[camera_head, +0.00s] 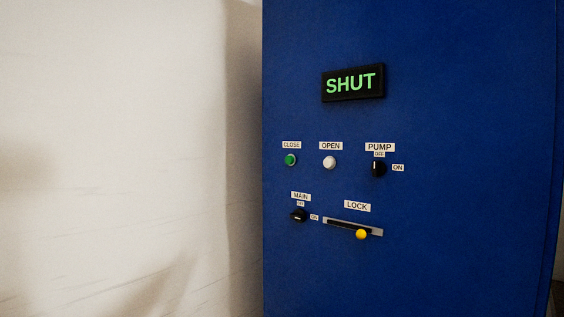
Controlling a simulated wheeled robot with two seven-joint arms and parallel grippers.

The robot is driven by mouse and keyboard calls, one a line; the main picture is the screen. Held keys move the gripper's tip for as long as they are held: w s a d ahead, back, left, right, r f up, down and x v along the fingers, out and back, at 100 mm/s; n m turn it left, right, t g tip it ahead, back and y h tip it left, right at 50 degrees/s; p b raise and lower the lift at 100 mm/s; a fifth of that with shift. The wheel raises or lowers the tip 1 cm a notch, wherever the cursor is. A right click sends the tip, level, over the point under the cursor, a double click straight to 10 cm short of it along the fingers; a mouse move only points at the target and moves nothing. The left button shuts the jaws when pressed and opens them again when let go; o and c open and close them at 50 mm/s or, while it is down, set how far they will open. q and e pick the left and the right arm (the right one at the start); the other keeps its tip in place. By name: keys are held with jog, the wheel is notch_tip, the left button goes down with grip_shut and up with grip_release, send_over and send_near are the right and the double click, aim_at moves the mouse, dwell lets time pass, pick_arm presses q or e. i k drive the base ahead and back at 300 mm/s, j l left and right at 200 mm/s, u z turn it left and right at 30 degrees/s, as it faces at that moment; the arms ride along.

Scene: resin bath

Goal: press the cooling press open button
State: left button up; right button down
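The blue cabinet front (450,250) fills the right part of the view. The open button (329,162) is a round white button under a label reading OPEN. A display (353,83) above it reads SHUT in green letters. Neither of my grippers is in view, and nothing touches the button.
A green close button (290,160) is left of the open button. A black PUMP knob (378,168) is to its right. Below are a black MAIN knob (299,215) and a LOCK slider with a yellow knob (361,234) toward its right end. A pale wall (120,150) is at left.

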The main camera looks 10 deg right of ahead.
aim_at(328, 163)
jog(key=i+j, duration=0.3)
jog(key=j, duration=0.15)
jog(key=i+j+z, duration=0.1)
jog(key=i+j, duration=0.2)
jog(key=j, duration=0.2)
